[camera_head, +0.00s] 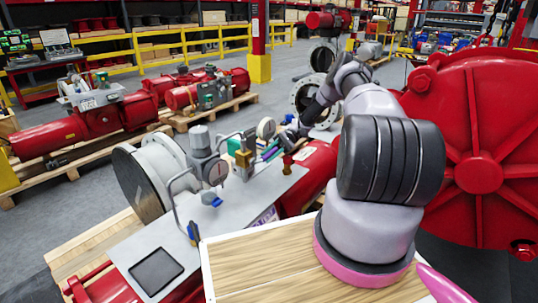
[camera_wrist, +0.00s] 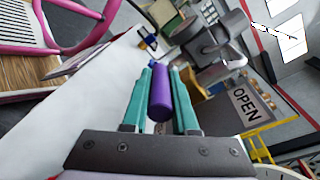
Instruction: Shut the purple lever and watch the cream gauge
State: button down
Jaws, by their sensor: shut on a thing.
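The purple lever (camera_wrist: 160,92) is a short rounded bar in the middle of the wrist view. My gripper (camera_wrist: 162,72) has its two teal fingers on either side of the lever, shut on it. In the head view a small purple part (camera_head: 271,153) shows beside teal fingers, partly hidden by my arm. A round cream-rimmed gauge (camera_head: 266,128) stands just behind there, too small to read. Part of a pale round dial (camera_wrist: 279,172) shows at the lower right of the wrist view; I cannot tell its reading.
An OPEN sign (camera_wrist: 246,104) is right of the lever in the wrist view. A large red ribbed housing (camera_head: 480,165) stands at the right. Brass and blue fittings crowd the panel.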

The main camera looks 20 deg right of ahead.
jog(key=c, duration=0.7)
grip_release()
jog(key=v, duration=1)
jog(key=shift+w+d, duration=0.25)
jog(key=shift+d, duration=0.05)
